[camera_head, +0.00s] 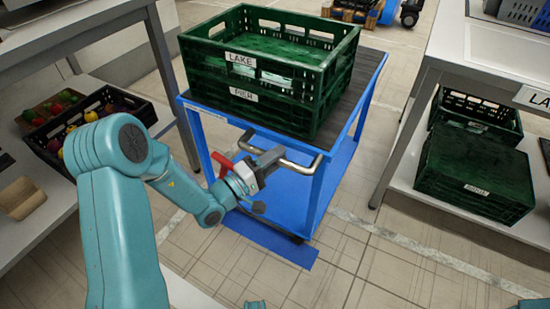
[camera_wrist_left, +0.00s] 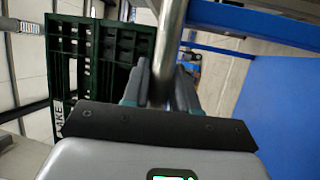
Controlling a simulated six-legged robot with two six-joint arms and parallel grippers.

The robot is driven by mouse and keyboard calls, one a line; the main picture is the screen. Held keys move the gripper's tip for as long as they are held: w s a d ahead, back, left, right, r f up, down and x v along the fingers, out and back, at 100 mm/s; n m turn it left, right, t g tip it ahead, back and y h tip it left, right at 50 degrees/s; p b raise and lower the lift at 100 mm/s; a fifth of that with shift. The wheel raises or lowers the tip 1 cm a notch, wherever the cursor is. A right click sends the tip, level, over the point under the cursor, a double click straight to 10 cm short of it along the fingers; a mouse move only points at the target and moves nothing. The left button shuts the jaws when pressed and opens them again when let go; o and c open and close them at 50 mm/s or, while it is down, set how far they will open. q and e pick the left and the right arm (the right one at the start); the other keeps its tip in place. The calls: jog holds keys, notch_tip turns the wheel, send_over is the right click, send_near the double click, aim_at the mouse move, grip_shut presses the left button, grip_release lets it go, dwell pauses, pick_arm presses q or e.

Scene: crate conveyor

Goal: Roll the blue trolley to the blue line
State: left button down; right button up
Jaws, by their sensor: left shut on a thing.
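The blue trolley (camera_head: 325,185) stands in the middle of the head view, with a metal handle (camera_head: 312,166) on its near end. My left gripper (camera_head: 264,161) is shut on this handle. In the wrist view the metal bar (camera_wrist_left: 171,40) runs between the two fingers of my left gripper (camera_wrist_left: 163,88). A blue line (camera_head: 272,240) shows on the floor at the trolley's near end, partly hidden under it. My right gripper is not in view.
Two stacked green crates (camera_head: 215,65), labelled LAKE and PIER, ride on the trolley. A bench (camera_head: 440,60) with green crates (camera_head: 475,175) below stands right. A shelf with a black produce crate (camera_head: 150,118) stands left. Tiled floor (camera_head: 345,265) is clear in front.

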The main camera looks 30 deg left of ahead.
pick_arm(q)
jog(key=c, duration=1)
grip_release()
jog(key=shift+o, duration=0.2)
jog(key=shift+s+a, duration=0.1)
jog(key=p+v, duration=0.2)
jog(key=v, duration=1.4)
